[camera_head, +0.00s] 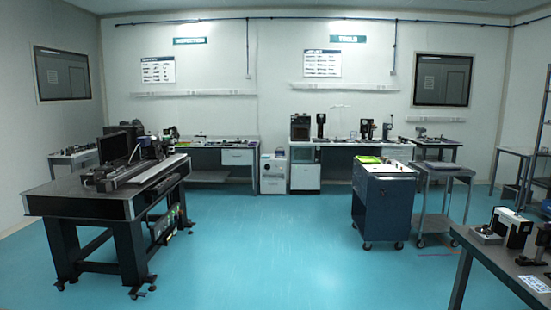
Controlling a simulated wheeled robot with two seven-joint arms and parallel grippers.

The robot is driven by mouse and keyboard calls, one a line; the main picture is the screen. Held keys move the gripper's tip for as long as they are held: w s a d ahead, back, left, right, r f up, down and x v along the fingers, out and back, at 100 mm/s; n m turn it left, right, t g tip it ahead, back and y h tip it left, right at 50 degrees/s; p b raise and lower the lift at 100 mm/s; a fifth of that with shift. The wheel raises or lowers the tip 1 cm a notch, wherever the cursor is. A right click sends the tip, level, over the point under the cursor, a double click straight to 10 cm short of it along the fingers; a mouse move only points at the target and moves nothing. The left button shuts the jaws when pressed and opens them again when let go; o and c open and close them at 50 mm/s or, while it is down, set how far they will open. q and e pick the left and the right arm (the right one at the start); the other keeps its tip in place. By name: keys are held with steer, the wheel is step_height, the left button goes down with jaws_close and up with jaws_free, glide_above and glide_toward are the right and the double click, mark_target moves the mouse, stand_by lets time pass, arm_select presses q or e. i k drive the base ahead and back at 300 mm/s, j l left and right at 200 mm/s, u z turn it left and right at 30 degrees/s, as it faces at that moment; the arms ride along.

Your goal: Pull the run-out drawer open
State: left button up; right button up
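I cannot tell which drawer is the run-out drawer. A white drawer front (237,157) sits under the right end of the back left bench and looks shut. Another pale drawer front (397,153) sits under the right part of the back middle bench and also looks shut. A white drawer cabinet (272,174) stands on the floor between these benches. A blue wheeled cabinet (384,208) stands nearer; drawer lines on it are too dark to make out. All are across the room from me. Neither of my grippers is in view.
A dark optical table (75,203) with instruments stands at left. A grey wheeled cart (445,174) stands beside the blue cabinet. A grey table (490,255) with devices fills the near right. The turquoise floor (265,240) is clear in the middle.

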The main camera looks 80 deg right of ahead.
mark_target(230, 156)
steer(key=z, duration=2.2)
steer(key=i+z, duration=0.15)
steer(key=i, duration=9.5)
